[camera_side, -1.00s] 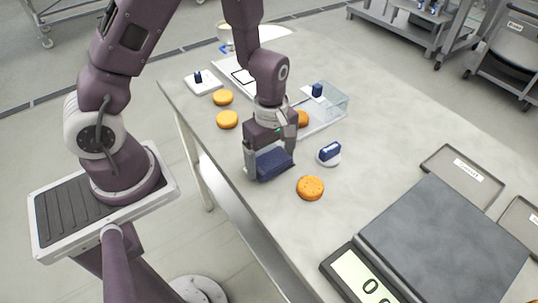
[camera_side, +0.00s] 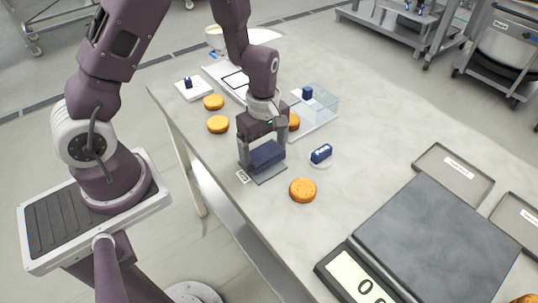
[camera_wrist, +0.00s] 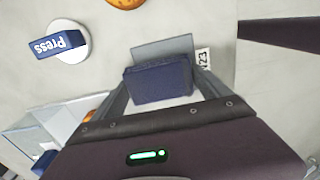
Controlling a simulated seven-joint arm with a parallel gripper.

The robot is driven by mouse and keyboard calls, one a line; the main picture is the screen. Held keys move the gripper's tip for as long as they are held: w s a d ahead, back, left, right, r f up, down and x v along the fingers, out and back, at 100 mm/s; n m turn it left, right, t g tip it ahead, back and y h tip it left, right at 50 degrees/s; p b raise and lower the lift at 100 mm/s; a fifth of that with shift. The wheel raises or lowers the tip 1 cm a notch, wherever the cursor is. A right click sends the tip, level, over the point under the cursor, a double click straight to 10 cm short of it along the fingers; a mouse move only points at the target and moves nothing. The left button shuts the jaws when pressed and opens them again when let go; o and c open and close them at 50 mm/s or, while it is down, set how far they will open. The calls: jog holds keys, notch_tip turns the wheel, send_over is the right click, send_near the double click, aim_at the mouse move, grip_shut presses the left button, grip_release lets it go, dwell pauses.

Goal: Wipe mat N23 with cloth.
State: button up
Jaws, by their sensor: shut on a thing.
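My gripper (camera_side: 262,148) is shut on a folded dark blue cloth (camera_side: 267,155), gripped between its two fingers. In the wrist view the cloth (camera_wrist: 160,84) hides part of a flat grey mat (camera_wrist: 165,49). A white label (camera_wrist: 203,62) beside the mat ends in "23"; its first character is hard to read. In the side view the mat (camera_side: 268,176) shows just below the cloth, near the table's front edge, with the label (camera_side: 242,177) at its left. I cannot tell whether the cloth touches the mat.
A blue block on a white disc (camera_side: 321,155) and an orange round (camera_side: 303,190) stand close right of the mat. A clear bin (camera_side: 325,110) is behind. More orange rounds (camera_side: 218,124) lie back left. A scale (camera_side: 440,235) fills the front right.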

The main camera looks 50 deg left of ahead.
jog(key=shift+a+f, duration=0.1)
jog(key=shift+a, duration=0.45)
jog(key=shift+s+d, duration=0.65)
jog(key=shift+d, duration=0.3)
jog(key=shift+r, duration=3.15)
